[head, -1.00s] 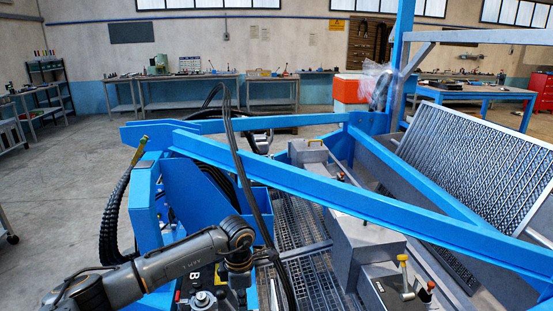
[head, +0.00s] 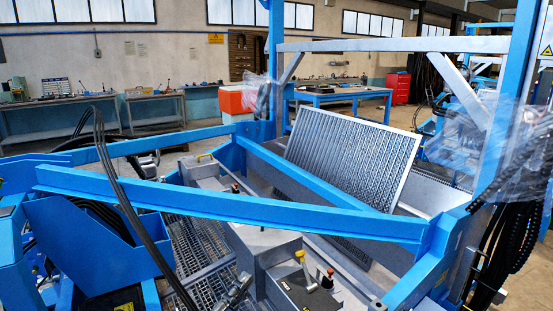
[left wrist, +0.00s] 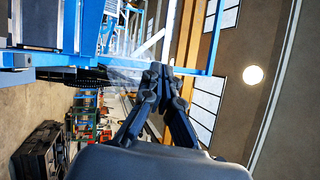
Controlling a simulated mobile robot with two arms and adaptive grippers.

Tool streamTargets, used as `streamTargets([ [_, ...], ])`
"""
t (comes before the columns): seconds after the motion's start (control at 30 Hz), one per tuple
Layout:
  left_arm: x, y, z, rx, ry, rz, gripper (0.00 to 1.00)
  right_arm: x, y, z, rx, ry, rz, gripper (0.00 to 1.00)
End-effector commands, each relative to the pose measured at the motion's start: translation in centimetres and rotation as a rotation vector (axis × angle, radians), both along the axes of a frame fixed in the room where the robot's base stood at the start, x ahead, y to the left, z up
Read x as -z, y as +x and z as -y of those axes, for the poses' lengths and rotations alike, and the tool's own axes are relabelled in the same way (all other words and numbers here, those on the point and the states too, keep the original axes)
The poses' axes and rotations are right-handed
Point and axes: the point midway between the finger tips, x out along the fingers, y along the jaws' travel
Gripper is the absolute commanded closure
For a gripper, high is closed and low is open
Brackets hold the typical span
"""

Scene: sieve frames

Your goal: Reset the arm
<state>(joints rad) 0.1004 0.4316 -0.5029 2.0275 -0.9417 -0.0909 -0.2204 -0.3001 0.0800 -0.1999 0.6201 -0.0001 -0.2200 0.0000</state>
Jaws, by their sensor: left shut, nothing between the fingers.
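My left gripper (left wrist: 160,70) is shut and empty; its two dark fingers meet at the tips in the left wrist view. The rest of my left arm is out of the head view. The left wrist view is turned on its side, with the ceiling and a round lamp at the right. My right gripper is in neither view.
The blue machine frame (head: 230,200) fills the foreground, with a slanted beam across it. A framed metal sieve (head: 350,155) leans in it. Black hoses (head: 122,190) hang left; more hang right. Workbenches line the back.

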Motion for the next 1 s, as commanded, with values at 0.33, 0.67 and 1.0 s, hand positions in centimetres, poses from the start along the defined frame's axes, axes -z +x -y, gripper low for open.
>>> streamTargets([
  [0.33,15.4,-7.8,-13.8,-0.659,-0.761,-0.900,1.00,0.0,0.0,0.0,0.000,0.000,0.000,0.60],
  [0.67,23.3,-20.5,-14.5,-0.961,-0.972,-1.431,1.00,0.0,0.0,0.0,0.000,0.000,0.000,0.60],
  [1.0,28.1,-26.5,-13.5,-1.096,-1.008,-1.690,1.00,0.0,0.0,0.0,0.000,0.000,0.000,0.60],
])
